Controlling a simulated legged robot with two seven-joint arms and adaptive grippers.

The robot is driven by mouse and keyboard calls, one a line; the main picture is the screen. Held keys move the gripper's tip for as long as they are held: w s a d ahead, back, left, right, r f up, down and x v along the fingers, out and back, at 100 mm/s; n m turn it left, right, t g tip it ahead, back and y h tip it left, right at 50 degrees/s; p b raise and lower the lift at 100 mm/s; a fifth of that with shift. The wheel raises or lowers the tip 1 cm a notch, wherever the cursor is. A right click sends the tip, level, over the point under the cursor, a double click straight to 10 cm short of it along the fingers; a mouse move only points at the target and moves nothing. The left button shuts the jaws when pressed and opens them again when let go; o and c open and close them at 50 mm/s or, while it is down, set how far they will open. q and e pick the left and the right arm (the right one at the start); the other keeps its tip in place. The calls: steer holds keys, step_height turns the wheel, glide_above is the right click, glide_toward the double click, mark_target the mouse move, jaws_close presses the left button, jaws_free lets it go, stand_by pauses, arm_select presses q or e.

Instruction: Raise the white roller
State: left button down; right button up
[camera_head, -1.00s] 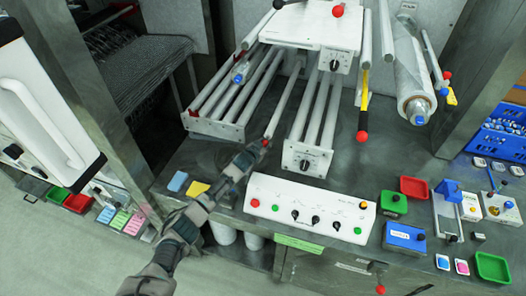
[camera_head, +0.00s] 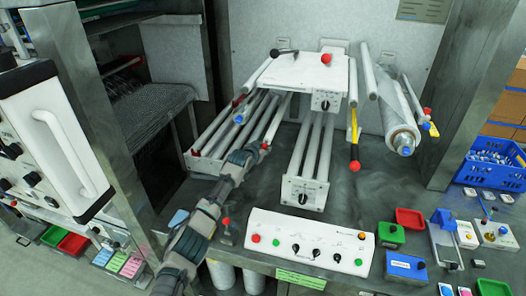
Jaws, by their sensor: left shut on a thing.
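The white roller (camera_head: 279,119) slants from beside the white top unit (camera_head: 312,76) down towards the front left, with a red tip (camera_head: 264,147) at its near end. My left gripper (camera_head: 256,151) is shut on this near end. The near end is up off the steel bench, and the fingers partly hide it. My right gripper is not in view.
A rack of rollers (camera_head: 204,165) lies left of the held roller, and a roller unit with a black knob (camera_head: 304,193) stands right. A control panel (camera_head: 308,241) is in front. A wrapped roll (camera_head: 399,125), red-tipped levers and a blue crate (camera_head: 488,171) are further right.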

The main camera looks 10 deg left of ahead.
arm_select(q)
steer(key=c, duration=0.8)
jaws_free()
steer(key=v, duration=1.1)
steer(key=shift+s, duration=0.3)
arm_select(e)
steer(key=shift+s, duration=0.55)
